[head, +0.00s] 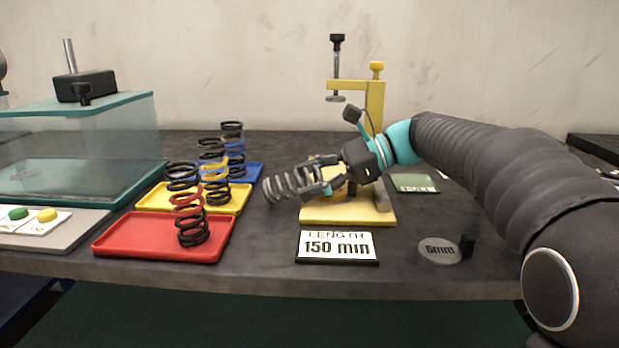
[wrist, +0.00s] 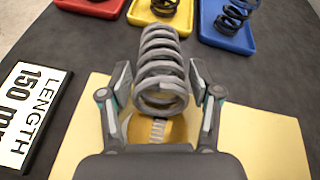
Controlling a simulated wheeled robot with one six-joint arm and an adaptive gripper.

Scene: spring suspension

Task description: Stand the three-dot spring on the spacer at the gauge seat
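A plain grey spring (head: 289,185) sticks out to the left from my gripper (head: 318,179), lying nearly level and apparently clear of the table. In the wrist view the spring (wrist: 160,58) sits between the two fingers (wrist: 160,88), which look closed on its sides. No dots can be made out on it. The yellow gauge (head: 372,105) has a screw clamp above and a flat base (head: 345,214) below. My gripper is over this base and partly hides the seat (head: 341,192). A grey disc marked 5mm or 6mm (head: 439,250) lies on the table at right.
Black springs with coloured middles stand on the red (head: 150,240), yellow (head: 160,200) and blue (head: 252,172) trays at left. A length sign reading 150 (head: 337,246) stands before the gauge. A glass-sided box (head: 120,150) is at far left. Table between sign and disc is clear.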

